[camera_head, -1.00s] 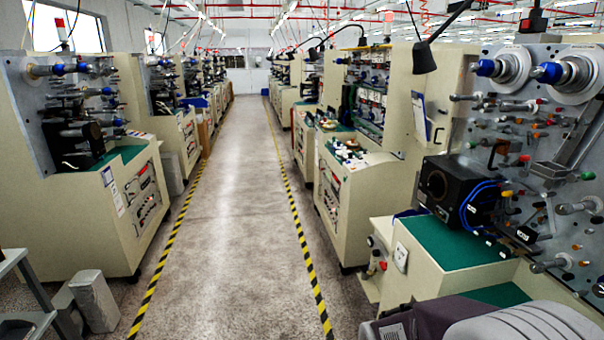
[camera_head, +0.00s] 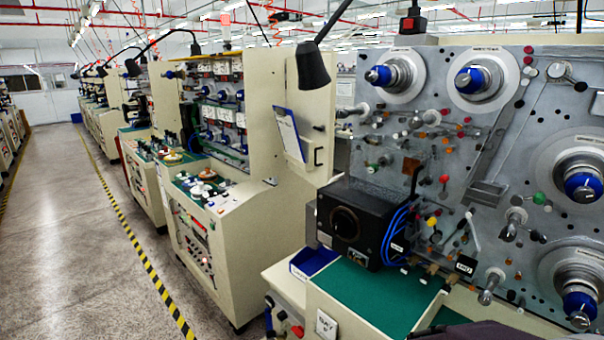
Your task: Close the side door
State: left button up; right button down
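A tall beige side panel (camera_head: 315,112) stands left of the near winding machine, between it and the machine behind. It looks like the side door. It has a black handle (camera_head: 318,157) near its right edge and a clipboard (camera_head: 289,133) on its face. I cannot tell whether it is hinged open or flush with its machine. A black lamp (camera_head: 312,68) covers part of its top. Neither of my grippers is in view.
The near machine's grey spindle panel (camera_head: 440,190) fills the right. A black box (camera_head: 355,222) sits on its green worktop (camera_head: 365,300). A second machine (camera_head: 205,240) stands to the left. The aisle floor (camera_head: 75,250) is clear beside a yellow-black line (camera_head: 142,256).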

aim_at(311, 108)
jog(key=i+j+z, duration=0.15)
jog(key=i+j, duration=0.15)
jog(key=j, duration=0.2)
jog(key=i+j+z, duration=0.1)
jog(key=j, duration=0.25)
jog(key=i+j, duration=0.25)
jog(key=j, duration=0.15)
jog(key=i+j+z, duration=0.1)
jog(key=j, duration=0.25)
jog(key=i+j, duration=0.2)
jog(key=j, duration=0.2)
